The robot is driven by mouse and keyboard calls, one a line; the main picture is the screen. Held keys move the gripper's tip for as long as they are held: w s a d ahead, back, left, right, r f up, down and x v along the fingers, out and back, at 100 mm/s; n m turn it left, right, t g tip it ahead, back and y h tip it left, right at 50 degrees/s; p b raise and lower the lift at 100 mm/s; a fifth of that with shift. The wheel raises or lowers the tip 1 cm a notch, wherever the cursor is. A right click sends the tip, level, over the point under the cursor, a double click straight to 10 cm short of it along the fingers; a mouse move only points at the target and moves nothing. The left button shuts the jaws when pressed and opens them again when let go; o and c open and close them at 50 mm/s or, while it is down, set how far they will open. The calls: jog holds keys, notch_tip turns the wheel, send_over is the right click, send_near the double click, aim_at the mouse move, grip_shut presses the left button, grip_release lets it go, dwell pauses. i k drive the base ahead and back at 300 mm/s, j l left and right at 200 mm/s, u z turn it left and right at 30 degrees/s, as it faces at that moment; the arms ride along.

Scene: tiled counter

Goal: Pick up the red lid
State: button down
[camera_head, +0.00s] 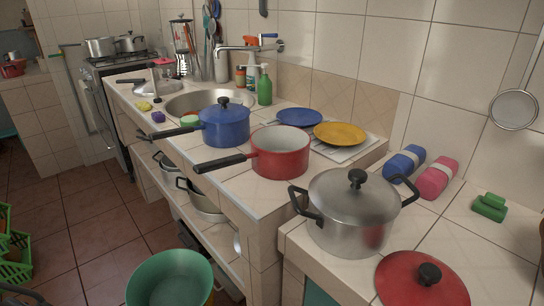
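The red lid (400,283) lies flat on the tiled counter at the bottom right, with its black knob facing up. Its near edge is cut off by the bottom of the picture. It lies just in front and to the right of a large steel pot (350,222), which has its own steel lid on. I cannot make out my gripper or its fingers in this view. A dark shape shows at the bottom left edge, too little of it to tell what it is.
A red saucepan (281,160) and a blue lidded pan (225,128) stand on the counter, handles pointing left. Blue (405,163) and pink (437,178) rolls and green blocks (489,207) lie near the wall. A green bucket (146,283) stands below.

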aim_at(407, 278)
jog(key=z, duration=1)
jog(key=k+l+u, duration=1)
jog(key=k, duration=0.2)
jog(key=i, duration=1)
